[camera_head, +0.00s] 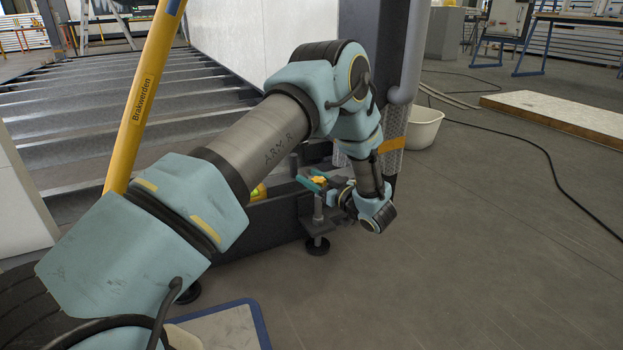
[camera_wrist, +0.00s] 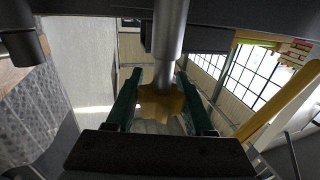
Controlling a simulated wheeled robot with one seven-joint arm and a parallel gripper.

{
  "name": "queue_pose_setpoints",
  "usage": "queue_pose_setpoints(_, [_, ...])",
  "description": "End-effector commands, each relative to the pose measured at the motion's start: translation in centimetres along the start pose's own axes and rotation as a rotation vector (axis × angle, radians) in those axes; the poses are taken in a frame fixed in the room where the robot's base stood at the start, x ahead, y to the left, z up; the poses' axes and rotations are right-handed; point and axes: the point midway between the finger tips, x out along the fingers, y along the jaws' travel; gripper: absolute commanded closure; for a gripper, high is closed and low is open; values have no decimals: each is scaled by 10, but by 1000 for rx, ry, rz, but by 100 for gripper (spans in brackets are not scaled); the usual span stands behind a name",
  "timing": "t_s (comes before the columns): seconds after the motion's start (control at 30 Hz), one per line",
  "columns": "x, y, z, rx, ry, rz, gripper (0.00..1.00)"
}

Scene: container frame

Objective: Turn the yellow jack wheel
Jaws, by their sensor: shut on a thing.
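The yellow jack wheel (camera_head: 319,180) is small in the head view, on a metal jack post (camera_head: 318,208) at the corner of the dark frame. In the wrist view the wheel (camera_wrist: 160,104) lies between the two teal fingers, with the grey shaft (camera_wrist: 170,30) passing through its middle. My gripper (camera_head: 313,179) reaches in from the right and is shut on the wheel; its fingers also show in the wrist view (camera_wrist: 159,78). The wheel's far side is hidden by the shaft.
The jack's round black foot (camera_head: 318,246) stands on the grey floor. A dark upright post (camera_head: 355,20) rises close behind my arm. A yellow pole (camera_head: 145,95) leans at left. A white tub (camera_head: 424,128) and a black cable (camera_head: 540,150) lie right. Floor at front right is clear.

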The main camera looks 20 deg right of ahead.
Motion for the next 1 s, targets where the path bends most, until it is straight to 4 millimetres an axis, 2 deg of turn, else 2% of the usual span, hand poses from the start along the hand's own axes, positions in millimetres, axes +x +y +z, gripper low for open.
queue_pose_setpoints(0.03, [0, 0, 0, 0, 0, 0, 69])
queue_pose_setpoints(0.3, [0, 0, 0, 0, 0, 0, 99])
queue_pose_setpoints(0.67, [0, 1, -3, 3, 1, 47, 100])
queue_pose_setpoints(1.0, [-2, 6, -6, 7, -2, 281, 100])
